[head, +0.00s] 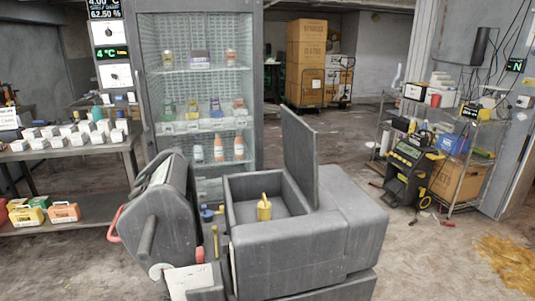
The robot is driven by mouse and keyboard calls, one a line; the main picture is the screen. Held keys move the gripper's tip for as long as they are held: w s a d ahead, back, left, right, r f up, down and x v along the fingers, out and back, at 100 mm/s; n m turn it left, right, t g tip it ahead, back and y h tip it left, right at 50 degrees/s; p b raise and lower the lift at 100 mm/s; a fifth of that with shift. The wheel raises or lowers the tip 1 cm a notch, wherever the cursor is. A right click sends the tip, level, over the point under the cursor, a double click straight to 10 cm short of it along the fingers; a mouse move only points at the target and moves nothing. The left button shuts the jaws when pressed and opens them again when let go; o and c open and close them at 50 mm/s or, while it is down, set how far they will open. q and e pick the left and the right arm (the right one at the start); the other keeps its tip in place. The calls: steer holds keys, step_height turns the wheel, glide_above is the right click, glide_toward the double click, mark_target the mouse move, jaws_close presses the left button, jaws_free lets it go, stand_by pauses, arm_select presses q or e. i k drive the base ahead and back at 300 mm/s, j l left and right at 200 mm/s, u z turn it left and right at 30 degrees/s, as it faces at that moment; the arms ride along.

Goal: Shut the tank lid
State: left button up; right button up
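The tank (275,247) is a grey rectangular box in the middle foreground, open at the top. Its lid (300,158) is a flat grey panel standing nearly upright along the right side of the opening, leaning slightly. A yellow object with a thin upright tip (264,208) stands inside the tank. Its base is partly hidden by the near wall. Neither of my grippers shows in the head view, so I cannot see whether they are open or shut.
A bulky grey unit (165,215) with a red handle stands left of the tank. Behind is a glass-fronted cabinet (200,90) with bottles. A shelf table (70,150) is at left. A wire rack (445,140) and a black-yellow machine (408,165) are at right. Floor between tank and rack is clear.

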mark_target(300, 139)
steer(key=l+u, duration=0.3)
steer(key=l, duration=0.15)
steer(key=l+u, duration=0.3)
steer(key=k+l+u, duration=0.1)
steer(key=l, duration=0.4)
steer(key=k+l+u, duration=0.1)
steer(key=l, duration=0.45)
steer(key=k+l, duration=0.1)
steer(key=l, duration=0.7)
steer(key=k+l, duration=0.15)
steer(key=l, duration=0.25)
steer(key=i+l, duration=0.1)
steer(key=i, duration=0.85)
steer(key=l+z, duration=0.05)
